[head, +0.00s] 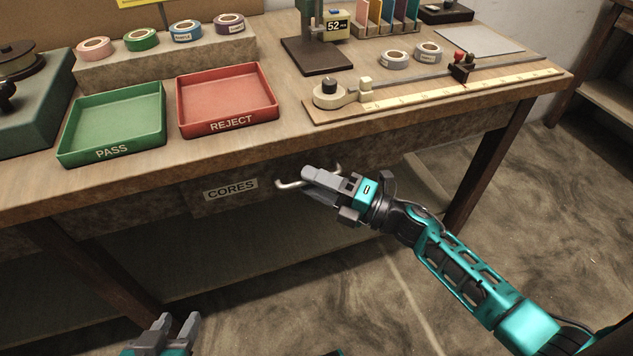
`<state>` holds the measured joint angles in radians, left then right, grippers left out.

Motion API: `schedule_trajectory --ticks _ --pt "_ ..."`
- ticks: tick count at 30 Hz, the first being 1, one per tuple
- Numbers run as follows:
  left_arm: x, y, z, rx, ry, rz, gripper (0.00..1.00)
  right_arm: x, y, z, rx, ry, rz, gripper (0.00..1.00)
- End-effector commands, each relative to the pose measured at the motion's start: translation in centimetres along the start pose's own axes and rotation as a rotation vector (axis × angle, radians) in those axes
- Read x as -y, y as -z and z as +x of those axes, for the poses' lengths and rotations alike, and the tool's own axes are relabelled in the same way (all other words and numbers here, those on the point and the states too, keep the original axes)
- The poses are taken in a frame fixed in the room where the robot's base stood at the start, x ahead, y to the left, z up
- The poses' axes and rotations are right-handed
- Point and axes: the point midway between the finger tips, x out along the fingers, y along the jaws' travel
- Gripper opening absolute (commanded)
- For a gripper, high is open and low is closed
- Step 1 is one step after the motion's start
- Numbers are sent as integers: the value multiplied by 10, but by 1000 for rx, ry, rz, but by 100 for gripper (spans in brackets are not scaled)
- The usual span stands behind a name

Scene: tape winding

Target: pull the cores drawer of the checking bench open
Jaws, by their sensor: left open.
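The cores drawer (263,168) is under the front edge of the checking bench, with a white CORES label (230,189) on its front. The drawer front looks roughly flush with the bench frame. Its pale metal bar handle (287,185) shows at both sides of my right gripper (312,181), which covers the handle's middle. The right fingers are at the handle, but I cannot tell whether they are closed on it. My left gripper (176,328) is open and empty at the bottom edge, low in front of the bench and well away from the drawer.
On the bench top (300,140) stand a green PASS tray (112,125), a red REJECT tray (227,100) and a measuring board (420,99). Several tape rolls sit behind. A bench leg (487,165) stands right of the drawer. The floor in front looks clear.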

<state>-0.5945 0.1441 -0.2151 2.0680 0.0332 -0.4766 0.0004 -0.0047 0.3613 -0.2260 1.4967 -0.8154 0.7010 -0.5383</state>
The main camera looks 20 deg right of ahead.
Motion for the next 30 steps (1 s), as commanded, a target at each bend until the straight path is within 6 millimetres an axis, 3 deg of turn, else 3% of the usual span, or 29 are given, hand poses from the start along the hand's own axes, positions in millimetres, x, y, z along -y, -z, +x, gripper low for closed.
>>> schedule_trajectory --ticks 2,14,30 --pt "0 0 0 0 0 0 43 0 0 0 0 0 0 38" --pt "2 -1 0 2 1 8 43 0 0 0 0 0 0 0" --pt "2 -1 0 2 1 12 43 0 0 -1 0 0 0 0"
